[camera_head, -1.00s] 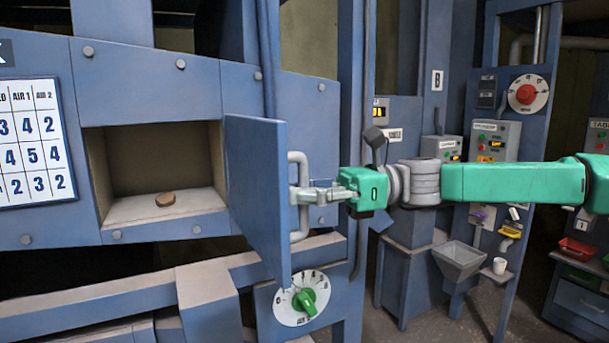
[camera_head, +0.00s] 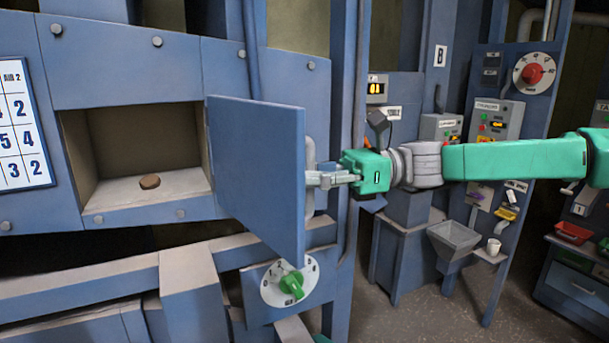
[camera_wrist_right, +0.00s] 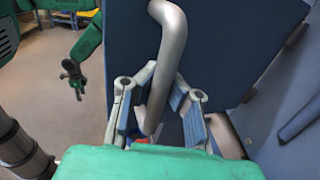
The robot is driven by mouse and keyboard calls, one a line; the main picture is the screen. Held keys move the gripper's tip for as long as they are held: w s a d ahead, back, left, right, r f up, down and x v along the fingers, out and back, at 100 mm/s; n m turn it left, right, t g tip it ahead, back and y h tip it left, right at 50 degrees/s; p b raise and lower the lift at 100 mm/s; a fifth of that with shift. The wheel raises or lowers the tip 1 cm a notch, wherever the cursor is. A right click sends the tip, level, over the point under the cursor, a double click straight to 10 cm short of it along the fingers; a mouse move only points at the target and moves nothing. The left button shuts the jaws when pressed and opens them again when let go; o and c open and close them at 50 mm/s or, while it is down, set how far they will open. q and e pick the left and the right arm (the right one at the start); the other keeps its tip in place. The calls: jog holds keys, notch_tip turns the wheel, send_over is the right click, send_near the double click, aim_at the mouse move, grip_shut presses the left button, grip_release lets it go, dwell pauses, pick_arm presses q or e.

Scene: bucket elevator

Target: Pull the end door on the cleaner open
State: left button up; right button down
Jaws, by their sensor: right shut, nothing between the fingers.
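The blue end door (camera_head: 258,165) of the cleaner stands swung out, hinged at the right side of its opening. I see its inner face. Its grey handle (camera_head: 309,160) is on the outer face, partly hidden by the door's edge. My right gripper (camera_head: 318,180) is shut at the handle. In the right wrist view, the handle (camera_wrist_right: 167,35) is a bent bar running down between the spread knuckles of the fingers (camera_wrist_right: 163,85). I cannot tell exactly where the fingers touch it. My left gripper (camera_wrist_right: 72,75) hangs away from the door in the right wrist view; its jaws are too small to read.
A green-knobbed dial (camera_head: 291,285) is below the door. A blue post (camera_head: 345,80) stands right of it. Control panels and a grey hopper (camera_head: 455,238) are further right.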

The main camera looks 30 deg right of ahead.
jog(key=c, duration=1.5)
grip_release()
jog(key=shift+s, duration=0.15)
jog(key=shift+c, duration=0.2)
jog(key=shift+d, duration=0.65)
jog(key=s+d, duration=0.2)
jog(key=d, duration=0.9)
jog(key=shift+a+f, duration=0.1)
